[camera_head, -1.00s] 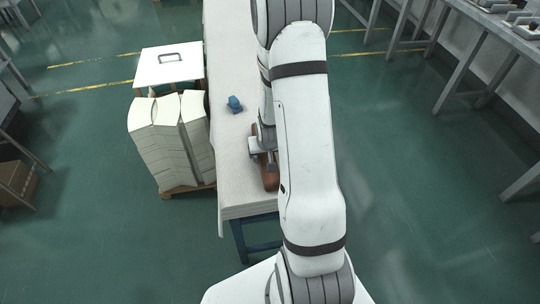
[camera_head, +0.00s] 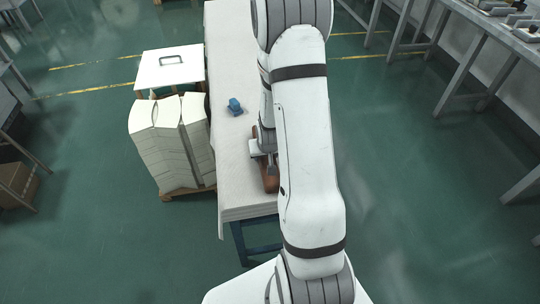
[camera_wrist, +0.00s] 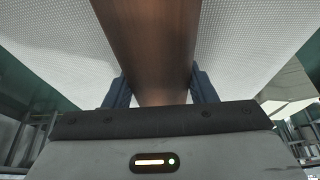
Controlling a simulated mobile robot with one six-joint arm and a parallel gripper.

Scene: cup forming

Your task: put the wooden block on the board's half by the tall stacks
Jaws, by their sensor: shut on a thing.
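The wooden block (camera_wrist: 150,45) is brown and fills the middle of the wrist view, between the two dark fingers of my gripper (camera_wrist: 161,90). My gripper is shut on it. In the head view, part of the block (camera_head: 270,182) shows beside my arm, over the near part of the long white cloth-covered board (camera_head: 238,180). My arm hides the rest of it. I cannot tell whether the block touches the board. The tall stacks (camera_head: 168,150) of pale curved sheets stand on a wooden pallet along the board's left side.
A blue object (camera_head: 235,106) lies on the board, farther along than my gripper. A white lidded box (camera_head: 168,70) with a handle stands behind the stacks. The board's left half is otherwise clear near me. Grey tables (camera_head: 495,40) stand at the far right.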

